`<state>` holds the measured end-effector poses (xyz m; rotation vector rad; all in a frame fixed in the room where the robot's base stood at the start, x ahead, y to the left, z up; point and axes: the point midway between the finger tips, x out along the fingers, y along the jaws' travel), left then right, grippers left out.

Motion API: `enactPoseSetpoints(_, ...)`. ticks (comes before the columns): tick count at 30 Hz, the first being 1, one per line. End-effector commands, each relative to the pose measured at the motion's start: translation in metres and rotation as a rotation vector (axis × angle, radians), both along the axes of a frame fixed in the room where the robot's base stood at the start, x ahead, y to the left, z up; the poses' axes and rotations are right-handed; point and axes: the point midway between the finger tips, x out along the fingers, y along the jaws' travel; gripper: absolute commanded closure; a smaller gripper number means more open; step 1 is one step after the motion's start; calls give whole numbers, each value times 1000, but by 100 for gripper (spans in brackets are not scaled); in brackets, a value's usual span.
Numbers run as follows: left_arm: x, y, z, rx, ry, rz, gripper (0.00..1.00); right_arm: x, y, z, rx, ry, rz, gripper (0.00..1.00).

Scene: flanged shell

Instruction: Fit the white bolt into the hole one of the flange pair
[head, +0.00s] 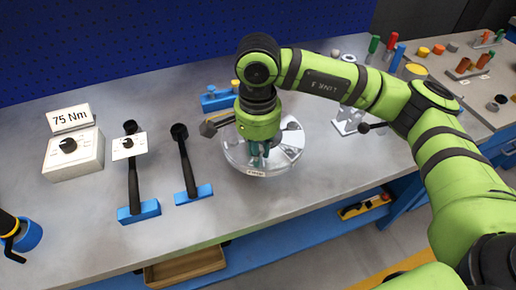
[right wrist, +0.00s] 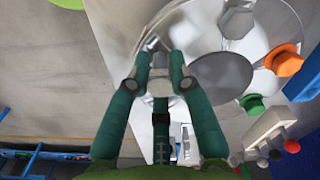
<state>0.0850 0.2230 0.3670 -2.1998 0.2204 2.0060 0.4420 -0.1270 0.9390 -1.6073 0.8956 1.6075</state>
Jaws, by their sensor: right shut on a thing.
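The flange pair (head: 291,137) is a pale round disc assembly with a small label on its front rim, on the bench near the middle. It also shows in the right wrist view (right wrist: 185,28). My right gripper (head: 257,160) points down over its front left part. In the right wrist view the teal fingers (right wrist: 161,72) are shut on a pale grey-white piece, the white bolt (right wrist: 159,86). The fingers hide most of the bolt, and I cannot tell whether its tip is in a hole. Hole one cannot be made out. My left gripper is not in view.
A 75 Nm box (head: 75,155) and two black-handled tools in blue stands (head: 139,212) are to the left. A blue block with coloured pegs (head: 217,100) stands behind the flange. Coloured parts (head: 438,49) lie at the far right. The front bench strip is clear.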

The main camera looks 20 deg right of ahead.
Motion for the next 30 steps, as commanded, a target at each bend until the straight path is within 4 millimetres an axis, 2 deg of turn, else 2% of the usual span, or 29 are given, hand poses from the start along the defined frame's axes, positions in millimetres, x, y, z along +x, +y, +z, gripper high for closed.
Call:
enactPoseSetpoints(9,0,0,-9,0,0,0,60,0,0,-8,1,-1,0,100)
enactPoseSetpoints(10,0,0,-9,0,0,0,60,0,0,-8,1,-1,0,74)
enactPoseSetpoints(12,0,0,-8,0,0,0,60,0,0,-7,0,0,0,51)
enactPoseSetpoints(24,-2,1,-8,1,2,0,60,0,0,-7,0,1,1,51)
enactPoseSetpoints(26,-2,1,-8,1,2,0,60,0,0,-3,1,1,1,51)
enactPoseSetpoints(30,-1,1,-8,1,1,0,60,1,1,16,1,-4,1,51)
